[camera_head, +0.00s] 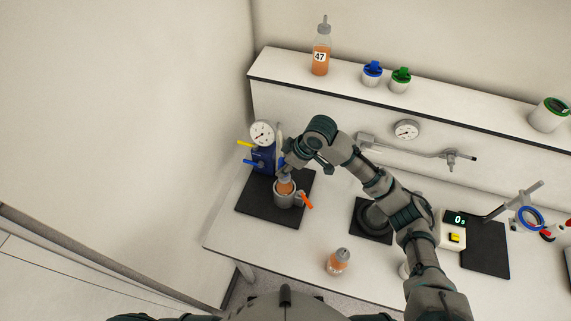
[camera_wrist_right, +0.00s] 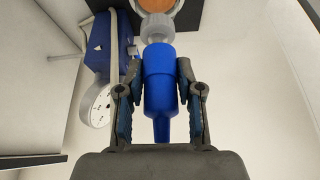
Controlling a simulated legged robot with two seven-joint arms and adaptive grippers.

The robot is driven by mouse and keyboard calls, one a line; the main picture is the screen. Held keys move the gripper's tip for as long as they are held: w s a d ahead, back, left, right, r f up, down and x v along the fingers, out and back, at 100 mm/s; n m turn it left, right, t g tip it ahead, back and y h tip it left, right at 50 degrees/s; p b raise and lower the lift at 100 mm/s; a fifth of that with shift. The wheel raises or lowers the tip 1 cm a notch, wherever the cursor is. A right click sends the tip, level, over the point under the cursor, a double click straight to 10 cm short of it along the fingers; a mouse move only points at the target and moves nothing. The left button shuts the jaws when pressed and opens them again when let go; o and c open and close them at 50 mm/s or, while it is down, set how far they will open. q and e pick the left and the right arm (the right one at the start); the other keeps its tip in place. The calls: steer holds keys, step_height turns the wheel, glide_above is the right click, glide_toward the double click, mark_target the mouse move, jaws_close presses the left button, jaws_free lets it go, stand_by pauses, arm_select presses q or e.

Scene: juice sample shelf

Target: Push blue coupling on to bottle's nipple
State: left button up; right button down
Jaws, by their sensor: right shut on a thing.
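The blue coupling (camera_wrist_right: 160,85) sits between the fingers of my right gripper (camera_wrist_right: 158,69), which is shut on it in the right wrist view. Its wide end meets or overlaps the pale translucent nipple (camera_wrist_right: 157,29) of a bottle with orange liquid. I cannot tell how far the nipple is inside. In the head view this bottle (camera_head: 286,187) stands in a grey holder (camera_head: 283,199) with an orange handle, below my right gripper (camera_head: 284,168). The gripper hides most of the bottle's top there. My left gripper is not in view.
A blue device with a dial gauge (camera_head: 262,134) stands close behind the holder on a black mat (camera_head: 256,209). Another orange bottle (camera_head: 338,262) stands near the table's front edge. Bottle 47 (camera_head: 320,60) and lidded jars (camera_head: 371,76) stand on the shelf.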

steer(key=shift+r, duration=0.1)
steer(key=shift+f, duration=0.9)
steer(key=shift+s+d+f, duration=0.1)
steer(key=shift+f, duration=0.15)
steer(key=c, duration=0.7)
jaws_free()
steer(key=shift+r, duration=0.2)
steer(key=v, duration=1.1)
steer(key=shift+d+r, duration=0.1)
steer(key=shift+r, duration=0.05)
